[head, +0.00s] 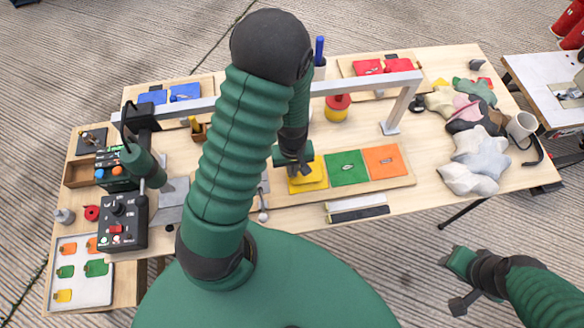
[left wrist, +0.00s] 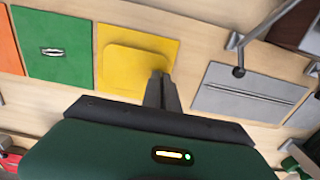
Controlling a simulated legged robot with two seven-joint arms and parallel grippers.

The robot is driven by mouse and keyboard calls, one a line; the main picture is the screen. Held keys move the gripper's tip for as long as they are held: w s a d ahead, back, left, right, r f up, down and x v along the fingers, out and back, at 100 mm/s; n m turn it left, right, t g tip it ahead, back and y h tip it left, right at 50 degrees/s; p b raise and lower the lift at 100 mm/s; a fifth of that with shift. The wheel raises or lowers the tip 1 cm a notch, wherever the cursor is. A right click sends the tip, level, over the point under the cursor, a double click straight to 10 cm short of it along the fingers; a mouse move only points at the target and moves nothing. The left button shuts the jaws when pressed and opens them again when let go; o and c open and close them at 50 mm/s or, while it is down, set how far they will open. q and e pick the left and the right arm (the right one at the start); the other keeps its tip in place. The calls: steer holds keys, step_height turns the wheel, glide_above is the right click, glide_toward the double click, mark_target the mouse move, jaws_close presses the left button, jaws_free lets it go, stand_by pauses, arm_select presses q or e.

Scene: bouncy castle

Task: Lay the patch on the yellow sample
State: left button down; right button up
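The yellow sample (head: 319,184) is the left one of three coloured squares on a wooden board. It also shows in the left wrist view (left wrist: 110,82). A yellow patch (left wrist: 135,66) with rounded corners is over the sample, within its outline; whether it lies fully flat I cannot tell. My left gripper (head: 296,168) points down at the sample's left side. Its fingers (left wrist: 161,88) are close together at the patch's edge and appear shut on it. My right gripper (head: 458,282) is open and empty, off the table's front right.
Beside the yellow sample are a green (head: 346,168) and an orange square (head: 384,161). A grey overhead bar (head: 365,82) spans the table behind them. A tray (head: 78,288) with several small patches is at front left.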

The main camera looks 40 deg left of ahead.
arm_select(q)
steer(key=shift+d, duration=0.15)
steer(key=shift+f, duration=0.1)
stand_by(0.4)
steer(key=c, duration=1.6)
jaws_free()
steer(key=shift+o, duration=0.6)
steer(key=o, duration=0.6)
steer(key=shift+c, duration=0.2)
